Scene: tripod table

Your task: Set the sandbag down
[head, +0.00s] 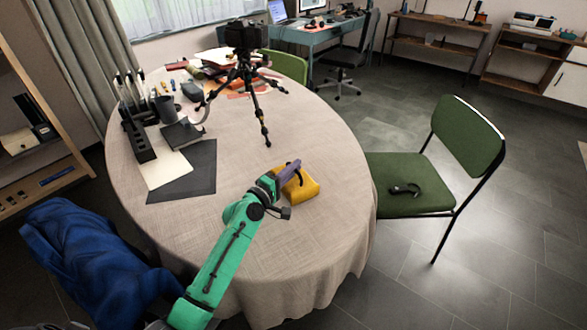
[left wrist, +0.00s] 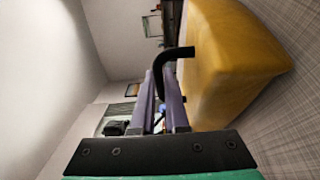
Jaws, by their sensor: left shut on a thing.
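The yellow sandbag (head: 300,187) is at the right part of the round table, close to the cloth. It also fills the right of the left wrist view (left wrist: 225,65). I cannot tell whether its underside touches the cloth. My left gripper (head: 291,168) reaches it from the front left, and its purple fingers (left wrist: 160,100) are shut on the bag's black handle (left wrist: 178,53). The gripper hides part of the bag in the head view. My right gripper is in neither view. A black tripod (head: 246,80) with a camera on top stands at the back of the table.
The cloth-covered round table (head: 255,255) is bare in front of and around the bag. A dark mat (head: 190,175), papers, a black holder (head: 137,135) and a cup (head: 164,109) lie to the left. A green chair (head: 412,175) stands close to the right edge.

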